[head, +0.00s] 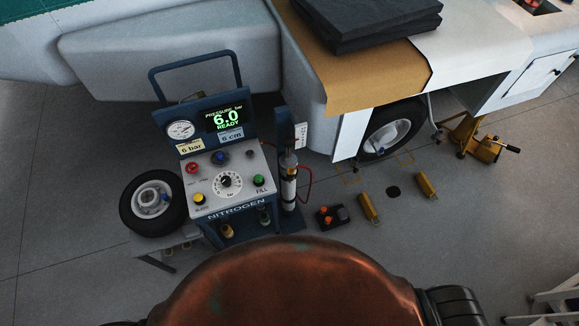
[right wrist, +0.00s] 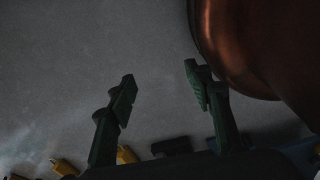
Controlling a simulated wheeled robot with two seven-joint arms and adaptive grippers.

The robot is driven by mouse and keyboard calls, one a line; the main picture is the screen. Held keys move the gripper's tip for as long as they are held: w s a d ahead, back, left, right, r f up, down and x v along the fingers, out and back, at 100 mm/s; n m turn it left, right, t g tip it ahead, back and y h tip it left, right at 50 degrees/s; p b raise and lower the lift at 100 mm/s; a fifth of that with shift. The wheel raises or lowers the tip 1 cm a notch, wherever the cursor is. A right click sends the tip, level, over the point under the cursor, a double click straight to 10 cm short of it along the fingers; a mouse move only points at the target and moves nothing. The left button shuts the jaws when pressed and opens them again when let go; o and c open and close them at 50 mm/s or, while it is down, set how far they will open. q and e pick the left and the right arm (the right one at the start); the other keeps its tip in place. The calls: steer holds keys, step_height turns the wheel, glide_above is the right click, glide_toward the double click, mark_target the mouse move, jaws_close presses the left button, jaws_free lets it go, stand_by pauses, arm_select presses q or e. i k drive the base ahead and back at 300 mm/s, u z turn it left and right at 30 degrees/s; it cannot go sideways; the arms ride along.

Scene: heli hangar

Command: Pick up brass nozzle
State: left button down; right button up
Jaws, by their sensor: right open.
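I cannot pick out a brass nozzle for certain. The blue nitrogen cart (head: 226,150) stands left of centre in the head view. Small bottle-like items, one yellowish (head: 227,231), sit in shadow on its lower shelf. A slim cylinder (head: 290,180) stands at the cart's right side, with a red hose (head: 307,185) beside it. My right gripper (right wrist: 160,85) shows in the dark right wrist view. Its two fingers are spread apart with only grey floor between them. My left gripper is in neither view.
A small wheel (head: 154,203) is left of the cart. Yellow chocks (head: 369,208) and a black tray with orange items (head: 331,216) lie on the floor. The helicopter's wheel (head: 391,128) and yellow jack (head: 474,138) stand behind. Floor at the right is mostly clear.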

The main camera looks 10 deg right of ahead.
mark_target(291, 171)
steer(key=k, duration=0.5)
steer(key=u, duration=1.4)
steer(key=i, duration=1.6)
steer(key=z, duration=1.95)
